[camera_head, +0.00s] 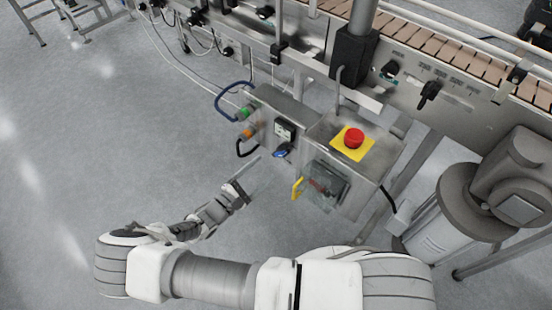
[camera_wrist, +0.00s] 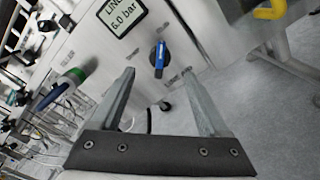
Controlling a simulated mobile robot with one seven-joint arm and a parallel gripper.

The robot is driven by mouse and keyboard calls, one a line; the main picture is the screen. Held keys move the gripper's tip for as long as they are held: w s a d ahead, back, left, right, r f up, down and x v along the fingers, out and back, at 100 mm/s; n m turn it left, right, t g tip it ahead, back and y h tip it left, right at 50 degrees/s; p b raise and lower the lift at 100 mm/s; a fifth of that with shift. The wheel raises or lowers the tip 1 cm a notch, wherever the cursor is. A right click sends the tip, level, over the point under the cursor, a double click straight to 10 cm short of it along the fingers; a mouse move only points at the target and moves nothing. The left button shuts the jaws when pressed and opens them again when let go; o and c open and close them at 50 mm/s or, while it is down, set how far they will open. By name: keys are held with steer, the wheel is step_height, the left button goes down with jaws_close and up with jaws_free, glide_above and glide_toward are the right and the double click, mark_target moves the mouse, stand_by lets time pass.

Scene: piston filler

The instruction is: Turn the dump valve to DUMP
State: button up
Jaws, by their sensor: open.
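The dump valve appears to be the blue-handled knob (camera_wrist: 159,58) under a pressure display in the wrist view. Its blue handle stands roughly upright there, and any position labels are not readable. In the head view the blue handle (camera_head: 282,153) sits low on the front of the grey control box. My gripper (camera_wrist: 159,76) is open, with one finger to each side of the handle in the picture and nothing between them. In the head view my gripper (camera_head: 262,168) is in front of and left of the box, pointing toward the valve. Contact with the handle is not visible.
The pressure display (camera_wrist: 123,15) reads 6.0 bar. A red emergency button (camera_head: 354,138) on a yellow plate, a clear-covered switch (camera_head: 325,185) and a yellow handle (camera_head: 297,188) are to the right. Green (camera_head: 246,112) and orange (camera_head: 249,132) hose fittings are left. Open floor lies left.

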mark_target(278, 156)
steer(key=b+x, duration=0.1)
steer(key=x, duration=0.6)
steer(key=shift+w+d, duration=0.1)
steer(key=shift+w, duration=0.05)
jaws_close()
